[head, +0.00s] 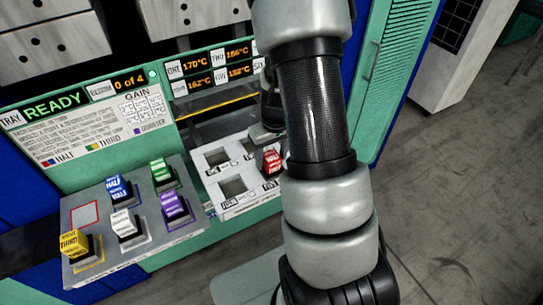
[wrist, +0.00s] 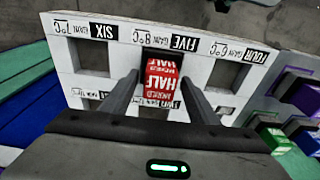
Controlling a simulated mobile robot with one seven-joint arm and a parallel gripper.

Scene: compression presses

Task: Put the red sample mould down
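The red sample mould (wrist: 163,80), marked HALF, stands at the FIVE slot of the white slotted tray (wrist: 62,35) in the wrist view. In the head view the red mould (head: 272,162) sits upright in the front row of the white tray (head: 248,207), its base appearing to be in the slot. My gripper (wrist: 161,78) is open, one finger on each side of the mould, with a narrow gap showing on both sides. In the head view my arm hides the fingers and the tray's right part. How deep the mould sits cannot be told.
A grey rack (head: 190,232) left of the tray holds yellow, white, blue, green and purple moulds; its red-outlined place (head: 85,215) is empty. The other visible tray slots are empty. A green panel (head: 85,125) reads READY, 0 of 4. Open floor (head: 450,200) lies right.

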